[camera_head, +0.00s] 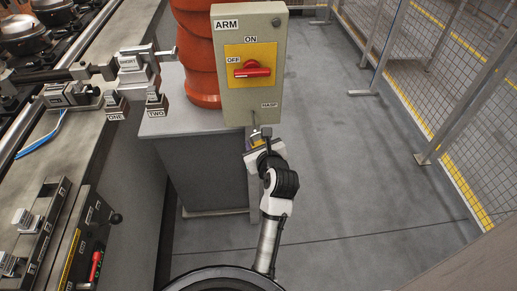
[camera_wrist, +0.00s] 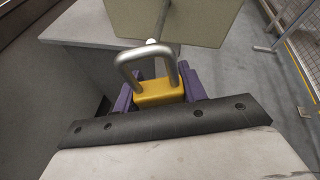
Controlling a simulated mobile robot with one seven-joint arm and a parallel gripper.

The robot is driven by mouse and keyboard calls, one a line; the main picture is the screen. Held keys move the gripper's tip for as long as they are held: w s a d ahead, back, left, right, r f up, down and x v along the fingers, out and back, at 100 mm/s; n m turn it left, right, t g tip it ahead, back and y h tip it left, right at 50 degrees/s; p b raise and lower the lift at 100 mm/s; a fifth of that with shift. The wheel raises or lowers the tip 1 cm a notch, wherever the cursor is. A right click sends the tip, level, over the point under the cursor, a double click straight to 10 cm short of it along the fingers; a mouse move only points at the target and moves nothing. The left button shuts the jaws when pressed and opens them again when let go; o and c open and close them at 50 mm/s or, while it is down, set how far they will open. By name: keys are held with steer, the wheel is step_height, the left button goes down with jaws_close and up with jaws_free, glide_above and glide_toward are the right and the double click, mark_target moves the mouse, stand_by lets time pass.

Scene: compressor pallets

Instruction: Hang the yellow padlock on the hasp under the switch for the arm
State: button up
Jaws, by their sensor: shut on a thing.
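The grey switch box (camera_head: 231,94) labelled ARM carries a red handle (camera_head: 252,70) on a yellow plate, lying level beside OFF. A HASP label sits low on its front, and a thin metal hasp (camera_head: 254,119) hangs below. My gripper (camera_wrist: 158,97) has purple fingers shut on the body of the yellow padlock (camera_wrist: 160,92). The padlock's steel shackle (camera_wrist: 126,57) points up toward the box. The rounded pale tip of the hasp (camera_wrist: 151,41) shows at the shackle's top; I cannot tell whether the shackle is around it. In the head view, the padlock is mostly hidden by my gripper.
A grey cabinet (camera_head: 199,170) stands below left of the box, with an orange ribbed column (camera_head: 193,50) behind. A bench (camera_head: 92,150) with labelled brackets runs along the left. Open floor (camera_head: 345,170) lies to the right, up to a mesh fence (camera_head: 455,95).

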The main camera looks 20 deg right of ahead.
steer(key=w, duration=0.1)
steer(key=w+d, duration=0.1)
steer(key=w, duration=0.2)
steer(key=shift+w+d+f, duration=0.15)
steer(key=shift+w+f, duration=0.1)
steer(key=shift+f, duration=0.1)
steer(key=shift+f, duration=0.15)
stand_by(0.4)
stand_by(0.4)
steer(key=o, duration=1.1)
steer(key=shift+s+f+b, duration=0.1)
steer(key=shift+b, duration=0.5)
